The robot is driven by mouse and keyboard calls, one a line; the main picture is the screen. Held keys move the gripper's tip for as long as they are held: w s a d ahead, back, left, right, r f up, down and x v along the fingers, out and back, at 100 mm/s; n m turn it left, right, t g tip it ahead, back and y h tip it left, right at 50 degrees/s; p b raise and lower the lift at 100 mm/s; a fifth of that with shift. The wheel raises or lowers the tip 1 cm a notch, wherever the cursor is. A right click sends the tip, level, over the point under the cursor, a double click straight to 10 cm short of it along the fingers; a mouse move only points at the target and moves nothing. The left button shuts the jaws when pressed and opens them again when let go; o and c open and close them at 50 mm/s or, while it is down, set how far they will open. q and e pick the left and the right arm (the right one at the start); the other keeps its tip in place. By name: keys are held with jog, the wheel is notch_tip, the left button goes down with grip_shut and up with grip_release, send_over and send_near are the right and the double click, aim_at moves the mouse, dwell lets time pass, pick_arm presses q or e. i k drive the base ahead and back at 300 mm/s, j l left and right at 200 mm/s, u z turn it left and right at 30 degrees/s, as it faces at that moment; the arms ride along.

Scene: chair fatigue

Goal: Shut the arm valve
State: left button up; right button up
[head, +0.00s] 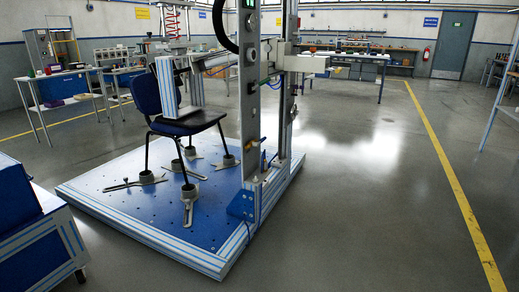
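A chair test rig stands left of centre on a blue perforated platform (120,208). Its tall metal column (250,110) rises from the platform's right side. Small fittings show on the column, including a dark knob (251,55) high up and a small yellow and blue fitting (263,150) low down. I cannot tell which of these is the arm valve, or its position. A blue chair (147,95) stands on the platform, its feet in clamped cups. A horizontal arm (190,62) of the rig reaches over the chair. Neither of my grippers is in view.
A blue and white cabinet (35,225) stands at the near left. Workbenches (345,57) line the back, and a table (68,90) stands at the left. The grey floor right of the platform is clear, with a yellow line (450,175) along it.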

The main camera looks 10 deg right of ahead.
aim_at(261, 141)
jog(key=i+j+z, duration=0.6)
jog(key=i+j, duration=0.25)
jog(key=j, duration=0.15)
